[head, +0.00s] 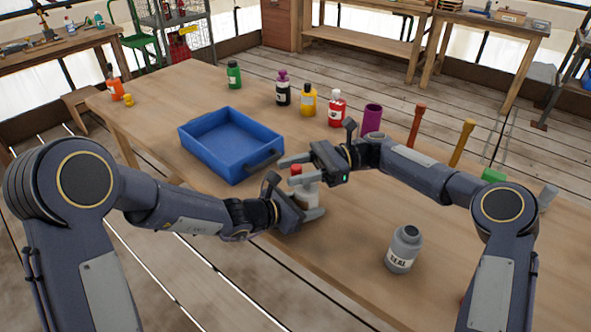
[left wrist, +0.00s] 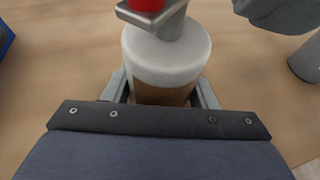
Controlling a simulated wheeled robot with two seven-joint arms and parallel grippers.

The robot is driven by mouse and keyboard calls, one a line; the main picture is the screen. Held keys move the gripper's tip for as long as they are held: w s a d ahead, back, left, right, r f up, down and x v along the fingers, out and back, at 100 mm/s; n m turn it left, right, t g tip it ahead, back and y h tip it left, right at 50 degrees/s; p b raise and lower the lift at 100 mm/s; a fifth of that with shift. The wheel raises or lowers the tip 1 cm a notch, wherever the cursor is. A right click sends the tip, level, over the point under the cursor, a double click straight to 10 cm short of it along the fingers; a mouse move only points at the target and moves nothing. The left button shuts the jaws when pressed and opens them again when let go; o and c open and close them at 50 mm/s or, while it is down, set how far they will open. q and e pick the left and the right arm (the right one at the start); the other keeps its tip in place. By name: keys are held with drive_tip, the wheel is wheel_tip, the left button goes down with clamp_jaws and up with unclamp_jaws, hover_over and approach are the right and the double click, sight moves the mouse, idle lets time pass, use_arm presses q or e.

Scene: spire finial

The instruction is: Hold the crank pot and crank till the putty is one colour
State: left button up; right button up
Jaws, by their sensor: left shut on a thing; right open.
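The crank pot (head: 308,192) stands upright on the wooden table, mostly hidden in the head view by my grippers. In the left wrist view the pot (left wrist: 166,55) has a whitish rounded lid, a brown band below it, and a grey crank arm with a red knob (left wrist: 147,5). My left gripper (head: 298,205) is shut on the pot's body, one finger on each side. My right gripper (head: 291,168) is open, with its fingers at the red knob (head: 296,169); I cannot tell whether they touch it. I cannot make out the putty's colours.
A blue tray (head: 222,148) lies behind and left of the pot. A grey SEAL bottle (head: 404,250) stands front right. Several coloured bottles, a purple cup (head: 372,119) and upright tools (head: 417,125) line the far side. Table between pot and SEAL bottle is clear.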

drive_tip(key=shift+c, duration=0.4)
clamp_jaws()
drive_tip(key=shift+r+m+t, duration=0.1)
drive_tip(key=shift+m+t, duration=0.2)
drive_tip(key=shift+t, duration=0.2)
drive_tip(key=m+t, duration=0.1)
drive_tip(key=t, duration=0.1)
drive_tip(key=m+t+y, duration=0.1)
drive_tip(key=m+t, duration=0.1)
drive_tip(key=w+m+t, duration=0.1)
drive_tip(key=t, duration=0.2)
drive_tip(key=shift+y, duration=0.3)
drive_tip(key=shift+w+d+m+t+h, duration=0.1)
drive_tip(key=shift+w+m+t+h, duration=0.1)
drive_tip(key=shift+m+t, duration=0.75)
drive_tip(key=shift+w+d+m+t+h, duration=0.15)
drive_tip(key=shift+m+t, duration=0.45)
drive_tip(key=shift+t, duration=0.65)
drive_tip(key=shift+w+m+t+h, duration=0.15)
drive_tip(key=shift+m+t+h, duration=0.1)
drive_tip(key=shift+m+t, duration=0.7)
drive_tip(key=shift+t, duration=0.25)
drive_tip(key=shift+o, duration=0.4)
unclamp_jaws()
